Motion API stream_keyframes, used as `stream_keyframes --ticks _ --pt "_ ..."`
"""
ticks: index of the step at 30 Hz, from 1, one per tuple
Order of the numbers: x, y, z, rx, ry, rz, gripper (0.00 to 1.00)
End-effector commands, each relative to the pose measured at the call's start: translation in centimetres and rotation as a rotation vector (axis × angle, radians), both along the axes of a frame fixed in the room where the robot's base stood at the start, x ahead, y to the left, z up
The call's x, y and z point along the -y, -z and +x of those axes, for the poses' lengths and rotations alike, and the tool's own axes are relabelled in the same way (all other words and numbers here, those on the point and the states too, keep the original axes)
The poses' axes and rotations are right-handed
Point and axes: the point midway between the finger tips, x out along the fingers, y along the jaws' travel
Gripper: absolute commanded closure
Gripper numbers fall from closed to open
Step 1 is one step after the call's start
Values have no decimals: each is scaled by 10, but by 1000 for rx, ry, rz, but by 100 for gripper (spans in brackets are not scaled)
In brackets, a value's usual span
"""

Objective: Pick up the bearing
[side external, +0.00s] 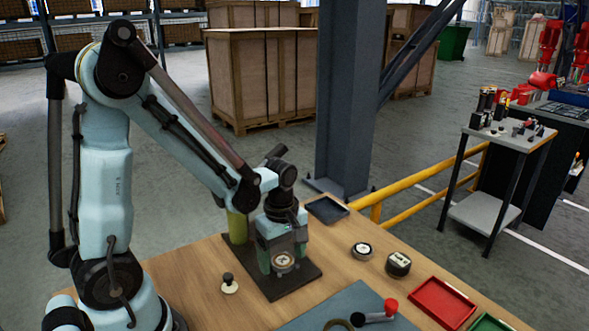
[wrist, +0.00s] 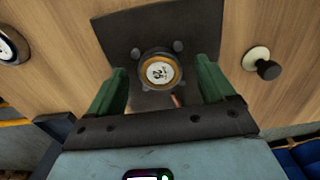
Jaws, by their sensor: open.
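A round part with a golden ring and a pale marked face (wrist: 160,72), seemingly the bearing, sits in a dark round seat on a dark plate (wrist: 128,28). It also shows in the side view (side external: 283,262), low between my fingers. My gripper (wrist: 161,69) is open, with a green finger on each side of the part and a gap to each. In the side view my gripper (side external: 282,256) points down over the dark plate (side external: 290,284). I cannot tell how far the fingertips are above the plate.
On the wooden bench stand a black knob on a pale disc (side external: 230,284), a round ringed part (side external: 362,251) and a dark cylinder (side external: 398,264). A yellow-green cylinder (side external: 237,227) stands close behind my gripper. A red tray (side external: 441,302) is at the right.

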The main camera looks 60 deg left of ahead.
Motion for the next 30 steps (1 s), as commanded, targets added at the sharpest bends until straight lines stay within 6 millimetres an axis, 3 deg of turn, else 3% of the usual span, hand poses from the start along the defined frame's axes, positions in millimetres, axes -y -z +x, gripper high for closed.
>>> stream_keyframes --ticks 8,20,30 --pt "0 1 0 0 0 0 20" --pt "0 1 0 0 0 0 81" --pt "0 -1 0 0 0 0 82"
